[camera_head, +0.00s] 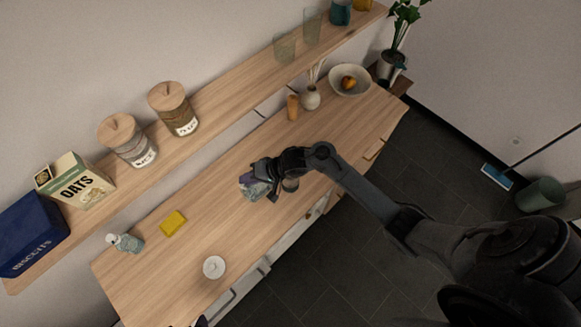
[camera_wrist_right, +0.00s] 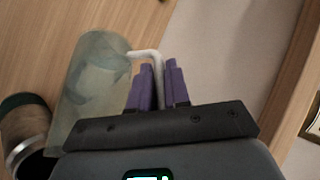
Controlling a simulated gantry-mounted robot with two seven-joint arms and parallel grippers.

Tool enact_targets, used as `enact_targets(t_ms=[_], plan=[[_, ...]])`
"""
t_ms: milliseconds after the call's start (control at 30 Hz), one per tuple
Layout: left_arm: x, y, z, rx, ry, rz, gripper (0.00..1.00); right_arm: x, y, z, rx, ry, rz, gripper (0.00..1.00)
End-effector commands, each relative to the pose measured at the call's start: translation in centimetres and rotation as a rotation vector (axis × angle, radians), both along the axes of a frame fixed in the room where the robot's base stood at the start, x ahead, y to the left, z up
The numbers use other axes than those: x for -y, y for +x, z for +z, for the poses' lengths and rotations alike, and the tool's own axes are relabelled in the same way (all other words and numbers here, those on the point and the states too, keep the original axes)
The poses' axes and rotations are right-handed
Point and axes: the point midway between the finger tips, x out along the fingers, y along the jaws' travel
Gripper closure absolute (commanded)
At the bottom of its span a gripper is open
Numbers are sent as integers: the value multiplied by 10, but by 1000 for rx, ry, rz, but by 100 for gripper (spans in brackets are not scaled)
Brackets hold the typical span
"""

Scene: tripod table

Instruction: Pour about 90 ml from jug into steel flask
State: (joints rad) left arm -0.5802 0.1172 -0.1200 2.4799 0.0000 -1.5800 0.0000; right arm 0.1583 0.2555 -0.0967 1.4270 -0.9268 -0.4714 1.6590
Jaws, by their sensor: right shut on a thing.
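The clear jug (camera_wrist_right: 92,95) is in my right gripper (camera_wrist_right: 158,85), whose purple fingers are shut on its pale handle. In the head view the jug (camera_head: 252,188) shows as a pale glassy shape at the end of my right gripper (camera_head: 268,178), over the middle of the wooden counter. The steel flask (camera_wrist_right: 26,128) is close beside the jug in the wrist view, with a dark band and a dark opening. In the head view it shows partly behind my arm (camera_head: 291,185). I cannot tell the liquid level or whether any liquid is flowing. My left gripper is not in view.
A shelf with jars and boxes runs along the wall.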

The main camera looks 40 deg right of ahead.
Motion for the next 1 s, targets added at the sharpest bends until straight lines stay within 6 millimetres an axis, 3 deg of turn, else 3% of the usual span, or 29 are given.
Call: enact_targets(t_ms=[200,400,700,1000], plan=[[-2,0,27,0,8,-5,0,-9,2,4,-23,-115,4,100],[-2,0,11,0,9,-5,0,-17,4,-32,-42,-220,4,100],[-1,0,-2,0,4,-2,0,-40,8,-66,-83,-429,10,100],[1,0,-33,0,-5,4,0,-60,13,-103,-129,-668,11,100]])
